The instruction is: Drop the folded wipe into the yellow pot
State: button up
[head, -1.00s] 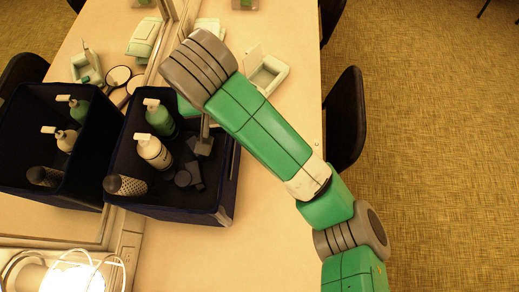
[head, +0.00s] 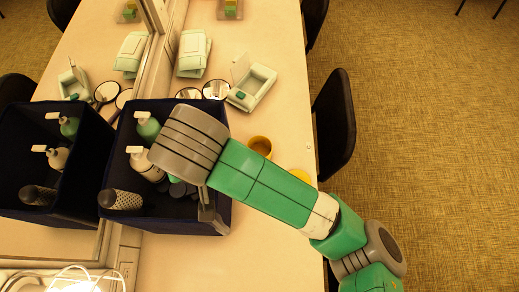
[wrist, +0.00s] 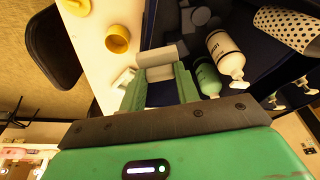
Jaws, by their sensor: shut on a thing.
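The yellow pot (head: 260,146) stands open on the table, right of the dark blue bin, partly behind my arm in the head view. It also shows in the wrist view (wrist: 117,39), upper left of my fingers and apart from them. My gripper (wrist: 160,76) is shut on a pale, roll-like piece, which looks like the folded wipe (wrist: 156,54). The wipe sticks out past the green fingertips, over or near the bin's edge; its height cannot be told. In the head view my own wrist hides the fingers and the wipe.
The bin (head: 222,222) holds a green bottle (head: 148,127), a white pump bottle (head: 143,163), a brush (head: 121,200) and dark pieces. A yellow disc (head: 300,176) lies by the pot. A mirror stands left.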

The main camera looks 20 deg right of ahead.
jog(key=w+d+m+h+p, duration=0.1)
jog(key=w+d+m+p, duration=0.35)
jog(key=w+d, duration=0.55)
jog(key=d+f+m, duration=0.2)
jog(key=d+f, duration=0.2)
jog(key=f, duration=0.6)
jog(key=w+d+f+m+g+h+b, duration=0.1)
jog(key=d+f+m, duration=0.1)
jog(key=f, duration=0.8)
jog(key=shift+d+f+b, duration=0.3)
jog(key=shift+d+f, duration=0.1)
jog(key=shift+d, duration=0.45)
jog(key=shift+m, duration=0.25)
jog(key=o, duration=1)
jog(key=shift+o, duration=0.2)
